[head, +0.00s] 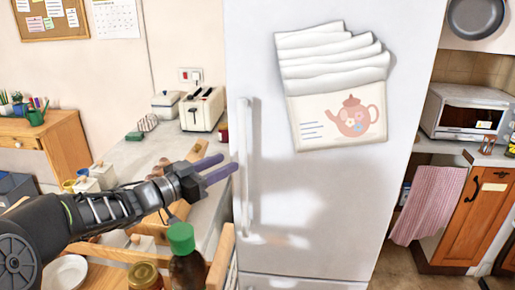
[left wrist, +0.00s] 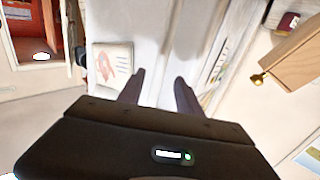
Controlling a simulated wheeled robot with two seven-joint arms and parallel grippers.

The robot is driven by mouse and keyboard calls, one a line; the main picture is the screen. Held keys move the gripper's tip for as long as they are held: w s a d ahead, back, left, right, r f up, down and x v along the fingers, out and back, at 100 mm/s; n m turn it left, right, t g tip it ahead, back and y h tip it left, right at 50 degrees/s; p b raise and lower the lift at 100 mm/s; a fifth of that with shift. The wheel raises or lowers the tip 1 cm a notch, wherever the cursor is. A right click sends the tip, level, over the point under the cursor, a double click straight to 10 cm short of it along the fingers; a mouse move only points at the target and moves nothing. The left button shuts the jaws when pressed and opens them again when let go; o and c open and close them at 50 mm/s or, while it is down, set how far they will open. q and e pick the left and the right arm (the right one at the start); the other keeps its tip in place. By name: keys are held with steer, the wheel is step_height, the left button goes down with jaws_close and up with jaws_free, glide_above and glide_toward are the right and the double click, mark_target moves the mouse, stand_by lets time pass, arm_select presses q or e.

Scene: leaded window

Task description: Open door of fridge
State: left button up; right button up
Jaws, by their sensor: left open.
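The white fridge (head: 315,205) stands in the middle of the head view with its door closed. Its long vertical white handle (head: 244,165) runs along the left edge of the door. My left gripper (head: 229,162) is open and empty, its two dark fingers pointing right, just left of the handle at about its mid height in the picture. Whether the fingertips touch the handle I cannot tell. In the left wrist view the open fingers (left wrist: 159,76) point toward the pale fridge front (left wrist: 128,22); the handle is not clear there. My right gripper is not in view.
A teapot-printed paper holder (head: 345,115) is on the fridge door. Left are a counter with a toaster (head: 202,108), a green-capped bottle (head: 182,240) and a jar (head: 145,276) below my arm. Right are a white oven (head: 465,112) and a pink towel (head: 427,203). Floor shows right of the fridge.

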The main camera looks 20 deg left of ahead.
mark_target(240, 155)
arm_select(q)
steer(key=shift+p+x, duration=0.75)
steer(key=shift+x, duration=2.9)
steer(key=shift+r, duration=0.1)
steer(key=shift+c, duration=0.2)
jaws_close()
